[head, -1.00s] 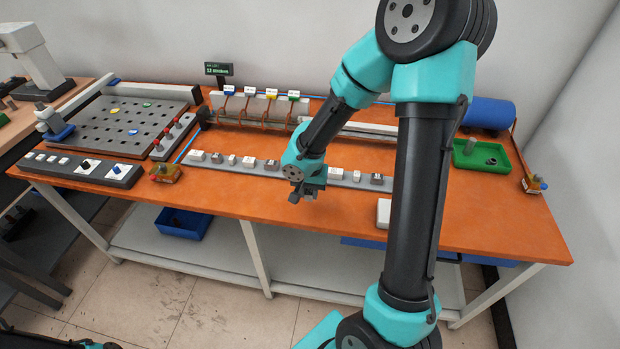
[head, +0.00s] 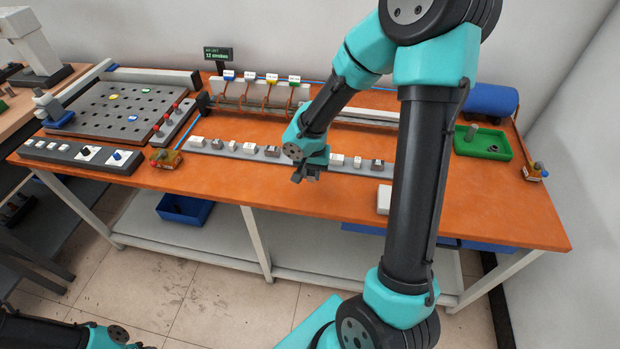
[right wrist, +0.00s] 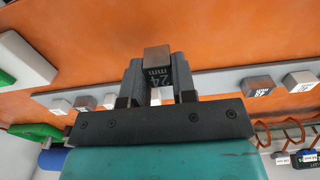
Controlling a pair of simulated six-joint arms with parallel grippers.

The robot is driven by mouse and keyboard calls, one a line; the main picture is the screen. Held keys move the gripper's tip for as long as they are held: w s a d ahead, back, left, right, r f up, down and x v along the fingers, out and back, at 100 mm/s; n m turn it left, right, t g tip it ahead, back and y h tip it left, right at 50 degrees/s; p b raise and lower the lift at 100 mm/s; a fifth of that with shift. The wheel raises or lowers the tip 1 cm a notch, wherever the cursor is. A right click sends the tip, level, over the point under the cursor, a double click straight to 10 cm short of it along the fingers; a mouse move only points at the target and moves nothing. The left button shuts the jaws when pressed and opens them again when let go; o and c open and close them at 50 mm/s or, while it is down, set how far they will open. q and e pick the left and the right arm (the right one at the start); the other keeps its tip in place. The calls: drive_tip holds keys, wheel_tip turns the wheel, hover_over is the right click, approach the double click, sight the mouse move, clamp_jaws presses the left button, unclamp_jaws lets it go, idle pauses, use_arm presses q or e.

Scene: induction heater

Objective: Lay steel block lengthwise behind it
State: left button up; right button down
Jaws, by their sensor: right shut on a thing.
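My right gripper (head: 306,174) is over the front of the orange bench, just in front of the grey strip (head: 240,153). In the right wrist view its fingers (right wrist: 157,80) are shut on a steel block (right wrist: 157,58) marked 24 mm. The block has a bare metal end and a dark lettered side, and sticks out past the fingertips. In the head view the held block shows only as a small grey shape. I cannot tell whether it touches the bench. My left gripper is not in view; only part of that arm shows at the bottom left.
Several white and steel blocks, such as one steel block (head: 272,151), stand along the strip. A white pad (head: 384,199) lies right of the gripper and a green tray (head: 482,153) farther right. Four-coil fixtures aside, orange bench (head: 230,185) in front of the strip is clear.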

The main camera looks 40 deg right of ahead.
drive_tip(key=w+d+r, duration=0.1)
drive_tip(key=w+d, duration=0.3)
drive_tip(key=d, duration=0.5)
drive_tip(key=w+d+r, duration=0.1)
drive_tip(key=w+d, duration=0.3)
drive_tip(key=d, duration=0.4)
approach(362, 120)
drive_tip(key=shift+s+d, duration=0.75)
drive_tip(key=shift+s, duration=0.3)
drive_tip(key=shift+f, duration=0.25)
drive_tip(key=shift+f, duration=3.1)
drive_tip(key=shift+w+a, duration=0.8)
drive_tip(key=shift+w, duration=0.15)
